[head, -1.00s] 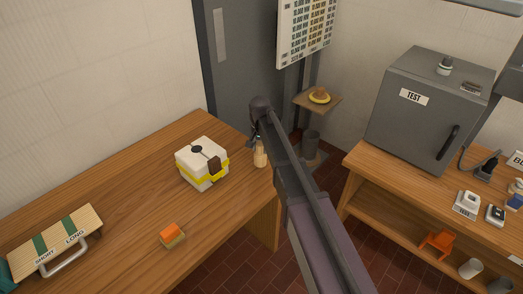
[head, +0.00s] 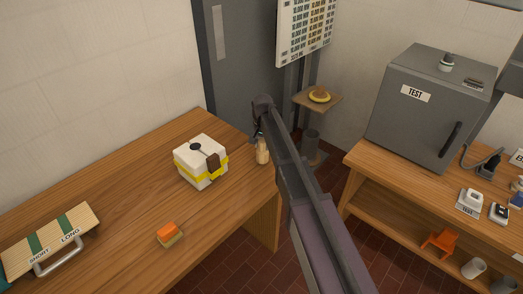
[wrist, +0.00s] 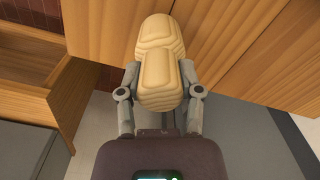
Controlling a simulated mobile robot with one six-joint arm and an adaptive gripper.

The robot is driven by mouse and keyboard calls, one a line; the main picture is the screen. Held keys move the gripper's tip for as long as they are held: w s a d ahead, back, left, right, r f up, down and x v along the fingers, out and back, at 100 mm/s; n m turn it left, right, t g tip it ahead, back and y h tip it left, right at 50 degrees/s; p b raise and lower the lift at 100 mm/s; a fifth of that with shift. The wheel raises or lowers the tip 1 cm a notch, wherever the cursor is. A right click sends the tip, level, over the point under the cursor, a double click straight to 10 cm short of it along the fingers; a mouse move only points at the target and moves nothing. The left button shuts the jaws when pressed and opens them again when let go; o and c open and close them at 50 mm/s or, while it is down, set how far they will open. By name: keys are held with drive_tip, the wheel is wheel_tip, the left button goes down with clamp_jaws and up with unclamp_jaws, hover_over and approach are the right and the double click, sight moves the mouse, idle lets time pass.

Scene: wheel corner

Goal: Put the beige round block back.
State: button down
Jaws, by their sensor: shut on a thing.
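The beige round block (head: 262,152) is in my gripper, by the right end of the left wooden table. In the wrist view the block (wrist: 160,62) looks rounded and ridged, with a finger on each side. My gripper (wrist: 160,88) is shut on it. In the head view my gripper (head: 258,137) is small and partly hidden by my arm. A white box (head: 187,171) with a yellow band, a dark round spot on top and a brown patch stands on the table, left of the block. I cannot tell whether the block touches the table.
On the left table (head: 110,200) are an orange-topped block (head: 170,234) and a striped board (head: 50,240) with a handle. A small shelf (head: 330,104) holds a yellow plate. A grey TEST cabinet (head: 430,110) stands on the right bench. Brick floor separates the two.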

drive_tip(key=shift+f, duration=0.55)
drive_tip(key=shift+f+b, duration=0.15)
drive_tip(key=shift+b, duration=0.25)
drive_tip(key=shift+c, duration=1.3)
unclamp_jaws()
wheel_tip(320, 180, up, 2)
drive_tip(key=shift+r+p, duration=0.15)
drive_tip(key=shift+p, duration=0.95)
drive_tip(key=r+p, duration=0.3)
drive_tip(key=shift+w+r, duration=0.25)
drive_tip(key=shift+w, duration=0.15)
wheel_tip(320, 180, up, 8)
drive_tip(key=p, duration=0.8)
drive_tip(key=shift+p, duration=0.3)
